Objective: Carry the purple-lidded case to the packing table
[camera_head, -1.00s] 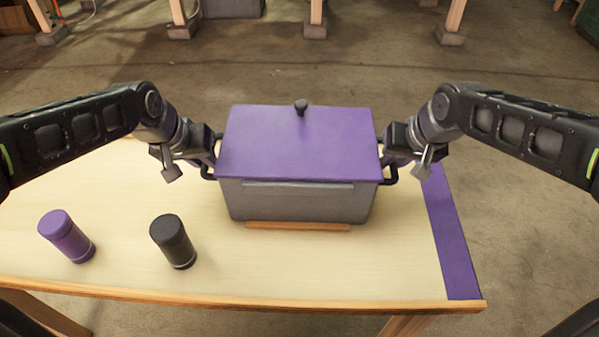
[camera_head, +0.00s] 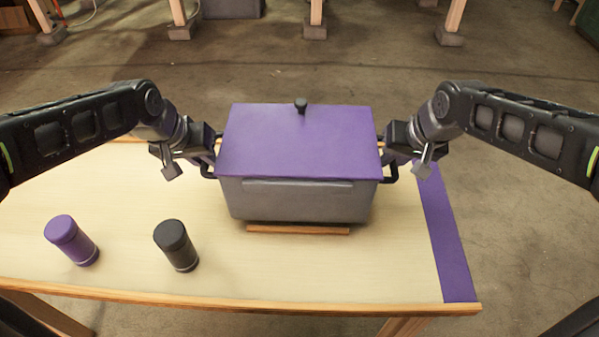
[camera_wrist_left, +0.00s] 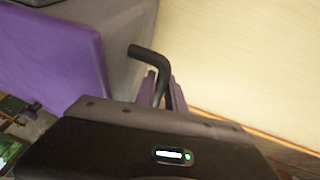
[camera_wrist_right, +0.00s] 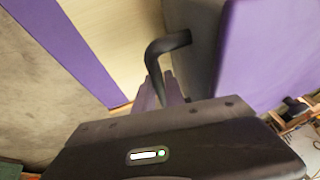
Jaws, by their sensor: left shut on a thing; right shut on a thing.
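The grey case with a purple lid (camera_head: 300,142) is in the middle of the head view, level, its lid on with a small black knob. It appears slightly above the pale wooden table (camera_head: 330,275), with a shadow beneath. My left gripper (camera_head: 208,168) is shut on the case's left black handle, which also shows in the left wrist view (camera_wrist_left: 150,58). My right gripper (camera_head: 390,168) is shut on the right black handle, also seen in the right wrist view (camera_wrist_right: 165,45). The fingertips are partly hidden in the head view.
A thin wooden strip (camera_head: 298,230) lies on the table just in front of the case. A purple canister (camera_head: 72,241) and a black canister (camera_head: 177,246) stand at the front left. A purple band (camera_head: 445,240) runs along the table's right end. Concrete floor lies beyond.

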